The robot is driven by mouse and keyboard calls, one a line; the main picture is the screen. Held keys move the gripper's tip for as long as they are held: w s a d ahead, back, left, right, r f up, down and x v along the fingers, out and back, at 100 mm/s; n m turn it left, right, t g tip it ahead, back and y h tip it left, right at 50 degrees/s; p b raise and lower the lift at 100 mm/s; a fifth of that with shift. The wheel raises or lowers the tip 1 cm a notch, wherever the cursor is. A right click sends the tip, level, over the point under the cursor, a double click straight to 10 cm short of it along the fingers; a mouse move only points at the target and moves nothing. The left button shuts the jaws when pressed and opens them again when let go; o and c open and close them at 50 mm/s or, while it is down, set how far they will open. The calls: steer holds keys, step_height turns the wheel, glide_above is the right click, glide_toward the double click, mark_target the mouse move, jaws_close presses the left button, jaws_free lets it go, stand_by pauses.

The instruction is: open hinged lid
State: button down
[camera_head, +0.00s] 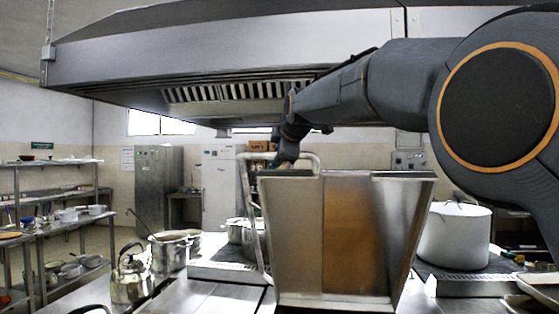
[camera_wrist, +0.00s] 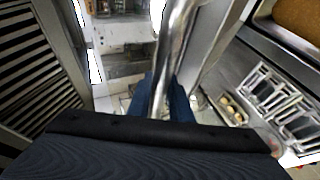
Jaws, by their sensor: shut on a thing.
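The hinged lid (camera_head: 296,235) is a large steel panel that stands steeply raised in the middle of the head view, with a brownish patch reflected or showing on its face. A bent tubular handle (camera_head: 316,162) runs along its top left. My gripper (camera_head: 285,160) is at this handle, at the lid's top edge, and is shut on it. In the wrist view the shiny handle bar (camera_wrist: 172,45) runs down between my gripper's dark blue fingers (camera_wrist: 165,103). The fingertips' contact is partly hidden by the bar and the gripper body. The lid's hinge is not clearly visible.
A kettle (camera_head: 132,275) and steel pots (camera_head: 170,250) stand left of the lid. A large white pot (camera_head: 454,235) stands to the right. The extractor hood (camera_head: 230,62) hangs low above my arm. Shelves (camera_head: 60,200) with dishes line the left wall.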

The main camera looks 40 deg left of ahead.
stand_by(0.3)
steer(key=c, duration=1.6)
jaws_free()
steer(key=shift+b+v, duration=2.2)
steer(key=shift+v, duration=1.7)
steer(key=shift+r, duration=0.15)
